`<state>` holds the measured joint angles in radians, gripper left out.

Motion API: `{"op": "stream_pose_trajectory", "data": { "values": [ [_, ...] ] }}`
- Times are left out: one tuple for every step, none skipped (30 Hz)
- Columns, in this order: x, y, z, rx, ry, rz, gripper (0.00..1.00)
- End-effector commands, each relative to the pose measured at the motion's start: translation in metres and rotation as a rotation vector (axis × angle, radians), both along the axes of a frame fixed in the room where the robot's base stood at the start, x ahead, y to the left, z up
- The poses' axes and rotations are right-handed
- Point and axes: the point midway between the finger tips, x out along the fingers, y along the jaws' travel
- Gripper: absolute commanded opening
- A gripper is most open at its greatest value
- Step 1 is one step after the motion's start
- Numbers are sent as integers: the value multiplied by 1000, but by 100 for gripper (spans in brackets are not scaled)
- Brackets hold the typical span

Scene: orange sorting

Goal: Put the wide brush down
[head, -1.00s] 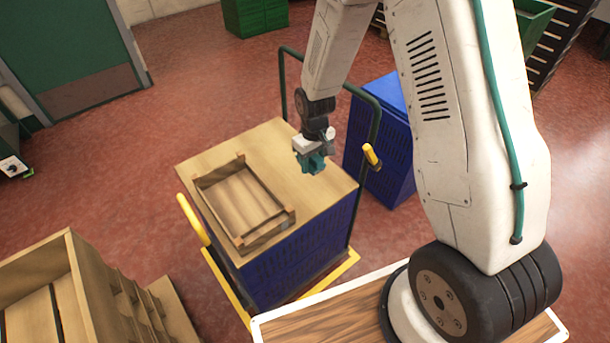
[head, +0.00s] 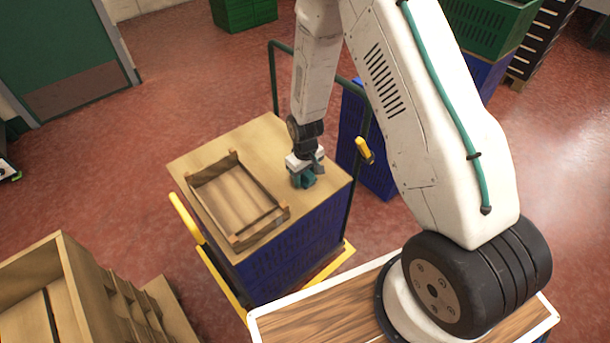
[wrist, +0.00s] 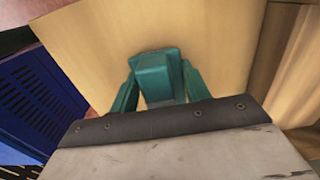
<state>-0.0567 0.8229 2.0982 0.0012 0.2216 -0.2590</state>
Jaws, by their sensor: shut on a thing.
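My gripper (head: 304,181) is at the right part of a wooden board top (head: 262,134), low over it. In the wrist view my gripper (wrist: 160,90) shows two teal fingers shut on a teal block, which seems to be the wide brush (wrist: 158,76). Its bristles are hidden. In the head view the brush cannot be told apart from the teal fingers. I cannot tell whether it touches the board.
A shallow wooden crate (head: 236,238) stands on the board, left of my gripper. The board tops a blue crate stack (head: 300,255) on a trolley with a green rail (head: 272,75) behind. Another blue crate stack (head: 372,178) stands behind right. Bare board surrounds my gripper.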

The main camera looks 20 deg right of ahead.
Motion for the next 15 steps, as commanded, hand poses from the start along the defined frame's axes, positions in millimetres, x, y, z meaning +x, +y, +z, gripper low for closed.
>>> {"op": "stream_pose_trajectory", "data": {
  "values": [
    [0, 0, -1, 0, 0, 0, 22],
    [0, 0, -2, 0, 0, 0, 22],
    [0, 0, -4, 0, 0, 0, 22],
    [0, 0, -5, 0, 0, 0, 22],
    [0, 0, -5, 0, 0, 0, 22],
    [0, 0, -7, 0, 0, 0, 22],
    [0, 0, -8, 0, 0, 0, 22],
    [0, 0, -8, 0, 0, 0, 55],
    [0, 0, -8, 0, 1, 0, 65],
    [-1, 0, -8, 0, 1, 0, 65],
    [-1, 0, -8, 0, 1, 0, 65],
    [-1, 0, -9, 0, 1, 0, 65],
    [-1, 0, -8, -1, 2, 0, 65],
    [-1, 0, -8, -1, 2, 0, 65],
    [-1, 0, -6, -1, 2, 0, 65]
  ]
}}
